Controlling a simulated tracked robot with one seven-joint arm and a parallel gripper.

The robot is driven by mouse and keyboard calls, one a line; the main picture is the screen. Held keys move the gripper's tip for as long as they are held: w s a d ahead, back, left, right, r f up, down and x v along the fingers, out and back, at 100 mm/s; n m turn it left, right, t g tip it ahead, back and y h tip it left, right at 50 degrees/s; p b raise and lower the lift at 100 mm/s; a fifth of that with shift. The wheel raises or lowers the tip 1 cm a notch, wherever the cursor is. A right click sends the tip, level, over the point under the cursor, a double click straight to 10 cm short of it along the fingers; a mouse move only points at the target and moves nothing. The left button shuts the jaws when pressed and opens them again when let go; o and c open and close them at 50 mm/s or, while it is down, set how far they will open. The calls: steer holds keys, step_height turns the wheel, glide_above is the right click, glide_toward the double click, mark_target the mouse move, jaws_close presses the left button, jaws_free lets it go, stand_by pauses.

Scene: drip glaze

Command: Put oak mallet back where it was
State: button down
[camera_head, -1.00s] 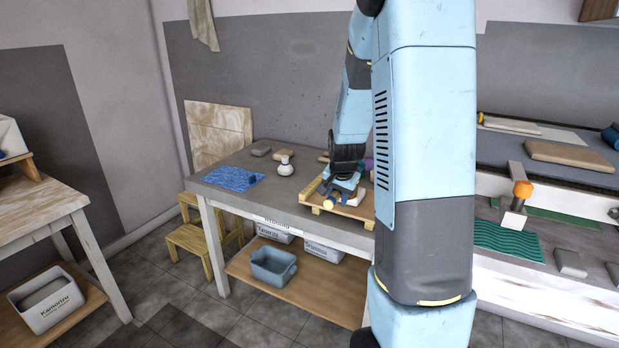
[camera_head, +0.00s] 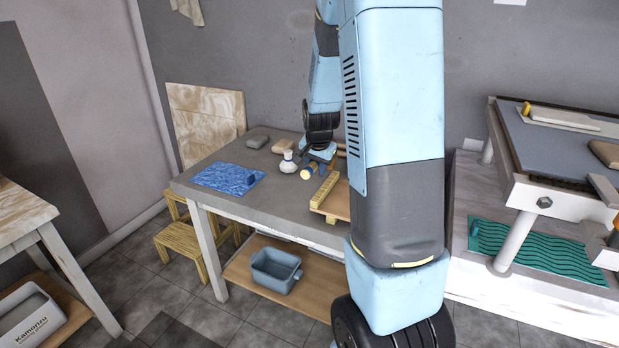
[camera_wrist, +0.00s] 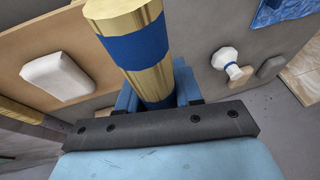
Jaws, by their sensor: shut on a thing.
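The oak mallet (camera_wrist: 135,40) is a pale wooden cylinder with a blue band, and it fills the middle of the wrist view. In the head view its yellowish end and blue band (camera_head: 307,172) show below my wrist. My gripper (camera_wrist: 158,95) is shut on it. In the head view my gripper (camera_head: 318,160) is over the grey table (camera_head: 255,204), between a white knobbed object (camera_head: 287,163) and a wooden slatted tray (camera_head: 325,187). I cannot tell whether the mallet touches the table. My arm hides part of the tray.
A blue patterned mat (camera_head: 226,178) lies at the table's left, with grey and tan blocks (camera_head: 257,140) behind. In the wrist view a white block (camera_wrist: 55,76) lies on a wooden surface. A bluish bin (camera_head: 275,270) stands on the lower shelf. The table's front left is clear.

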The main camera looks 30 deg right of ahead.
steer(key=w+f, duration=0.3)
steer(key=w, duration=0.1)
steer(key=w+d+f, duration=0.1)
steer(key=w+f, duration=0.2)
steer(key=w, duration=0.1)
steer(key=w+d+f, duration=0.1)
steer(key=w+f, duration=0.2)
steer(key=w, duration=0.1)
steer(key=shift+w+d+f, duration=0.15)
steer(key=shift+w+f, duration=0.2)
steer(key=shift+f, duration=0.15)
step_height(320, 180, down, 3)
steer(key=shift+r, duration=0.15)
steer(key=c, duration=0.8)
jaws_free()
steer(key=shift+o, duration=0.2)
steer(key=shift+s+r, duration=0.1)
